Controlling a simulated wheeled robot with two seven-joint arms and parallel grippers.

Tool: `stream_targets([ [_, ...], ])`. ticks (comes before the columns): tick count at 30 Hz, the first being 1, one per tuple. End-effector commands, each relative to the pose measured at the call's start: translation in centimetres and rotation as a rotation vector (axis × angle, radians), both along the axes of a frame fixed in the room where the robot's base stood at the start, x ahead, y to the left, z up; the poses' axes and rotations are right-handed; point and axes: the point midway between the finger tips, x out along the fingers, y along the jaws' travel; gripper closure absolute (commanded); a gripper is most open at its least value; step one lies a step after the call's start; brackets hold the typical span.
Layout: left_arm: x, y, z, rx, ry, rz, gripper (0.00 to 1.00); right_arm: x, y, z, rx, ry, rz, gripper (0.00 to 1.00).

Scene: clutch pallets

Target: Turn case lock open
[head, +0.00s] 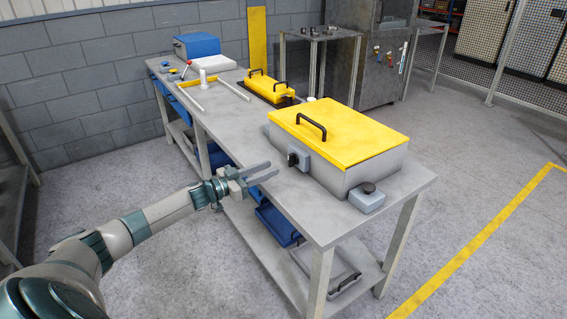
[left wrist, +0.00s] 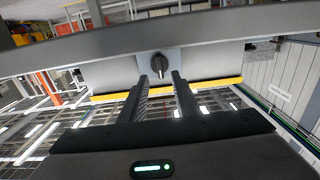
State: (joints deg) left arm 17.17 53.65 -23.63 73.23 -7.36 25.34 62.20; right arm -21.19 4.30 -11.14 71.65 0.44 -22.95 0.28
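The case is a grey box with a yellow lid (head: 340,132) and a black handle on top; it stands on the near end of the grey table. Its lock is a black knob (head: 293,158) on a small grey block on the case's side facing my left arm. My left gripper (head: 273,168) is open and empty, just left of the lock and apart from it. In the left wrist view, which looks upside down, the knob (left wrist: 160,65) lies ahead between the two spread fingers (left wrist: 160,78). My right gripper is not in view.
A small grey box with a black knob (head: 367,197) sits at the table's near corner (head: 407,183). A yellow case (head: 268,92) stands farther back, with a blue box (head: 197,45) at the far end. Blue cases (head: 278,225) lie on the lower shelf.

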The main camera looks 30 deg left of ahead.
Motion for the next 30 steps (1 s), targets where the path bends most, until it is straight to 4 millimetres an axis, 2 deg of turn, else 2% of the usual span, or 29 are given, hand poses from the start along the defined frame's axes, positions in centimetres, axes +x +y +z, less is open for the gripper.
stream_targets([
  [9, 4.2, -1.8, 0.2, -0.001, -0.002, -0.001, 0.71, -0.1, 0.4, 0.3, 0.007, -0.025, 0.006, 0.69],
  [15, 5.8, -2.5, 0.1, -0.001, -0.002, -0.001, 0.71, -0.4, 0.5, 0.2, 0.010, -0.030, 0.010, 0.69],
  [28, 6.4, -2.7, 0.0, 0.000, 0.000, -0.001, 0.71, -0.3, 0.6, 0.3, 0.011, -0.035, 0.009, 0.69],
  [29, 6.4, -2.7, 0.0, 0.000, 0.000, -0.001, 0.73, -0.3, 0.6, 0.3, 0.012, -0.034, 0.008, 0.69],
  [30, 6.4, -2.7, 0.0, 0.000, 0.000, -0.001, 0.83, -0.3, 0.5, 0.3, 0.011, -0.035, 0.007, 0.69],
])
